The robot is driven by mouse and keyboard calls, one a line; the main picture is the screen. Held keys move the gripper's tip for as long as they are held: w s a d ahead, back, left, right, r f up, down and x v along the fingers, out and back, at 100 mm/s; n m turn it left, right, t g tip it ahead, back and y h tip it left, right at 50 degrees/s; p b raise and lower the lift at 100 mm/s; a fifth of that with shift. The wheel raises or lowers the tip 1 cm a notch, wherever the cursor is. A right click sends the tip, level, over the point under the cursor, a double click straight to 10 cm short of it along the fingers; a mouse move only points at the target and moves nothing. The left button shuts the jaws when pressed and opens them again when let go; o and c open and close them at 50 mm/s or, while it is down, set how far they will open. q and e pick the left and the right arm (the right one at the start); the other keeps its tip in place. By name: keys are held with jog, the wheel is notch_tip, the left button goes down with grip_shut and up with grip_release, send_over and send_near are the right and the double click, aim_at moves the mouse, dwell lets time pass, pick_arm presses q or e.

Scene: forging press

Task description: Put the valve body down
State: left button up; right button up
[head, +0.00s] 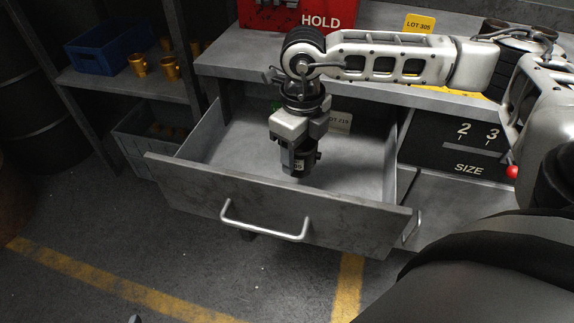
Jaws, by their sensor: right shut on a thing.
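My right gripper (297,147) points straight down inside the open drawer (240,150), shut on a dark grey valve body (298,163). The valve body is upright and has a pale label, of which "05" shows. It is over the drawer's floor, near the middle; I cannot tell whether its bottom touches the floor. The gripper hides its top. A pale card (341,121) that seems to read "LOT 719" shows behind the gripper at the drawer's back. My left gripper is not in view.
The drawer's front panel has a bar handle (264,223). A red HOLD box (295,15) and a yellow LOT 305 card (419,24) are on the bench above. A black SIZE panel (470,150) is at right. Left shelves hold a blue bin (95,52) and brass parts (138,65).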

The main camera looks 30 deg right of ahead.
jog(key=w+f, duration=0.1)
jog(key=f, duration=0.1)
jog(key=w+a+f, duration=0.1)
jog(key=shift+w+a+f, duration=0.1)
jog(key=shift+w+f, duration=0.25)
jog(key=shift+f, duration=1.35)
jog(key=shift+f+b, duration=0.1)
jog(key=shift+b, duration=0.2)
jog(key=o, duration=0.8)
jog(key=shift+f, duration=0.15)
jog(key=o, duration=0.5)
jog(key=shift+c, duration=0.2)
jog(key=shift+r, duration=0.3)
notch_tip(320, 180, up, 12)
jog(key=shift+f+p, duration=0.1)
jog(key=shift+p, duration=0.5)
